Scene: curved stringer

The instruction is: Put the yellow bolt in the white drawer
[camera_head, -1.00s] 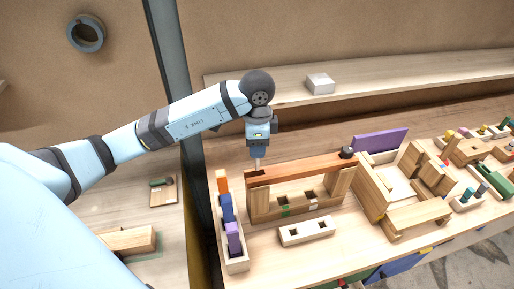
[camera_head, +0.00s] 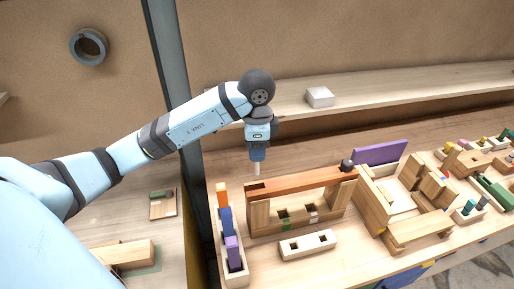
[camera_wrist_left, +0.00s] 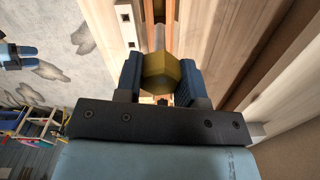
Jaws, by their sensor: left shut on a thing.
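My left gripper (camera_head: 257,158) is shut on the yellow bolt and points down above the left end of an orange-brown beam (camera_head: 305,182). In the left wrist view the bolt's yellow hexagonal head (camera_wrist_left: 161,72) sits between the two dark fingers (camera_wrist_left: 160,80). Its pale shaft (camera_head: 257,170) shows below the fingers in the head view, upright, with its tip at or just above the beam. I cannot make out for sure which part is the white drawer. A small blue and dark part at the left edge of the wrist view may be my right gripper (camera_wrist_left: 22,56).
A narrow tray (camera_head: 236,268) with orange, blue and purple blocks stands left of the beam. A white block with holes (camera_head: 308,245) lies in front. A wooden frame (camera_head: 412,230) and a purple panel (camera_head: 380,152) are right. A white box (camera_head: 320,97) rests on the back shelf.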

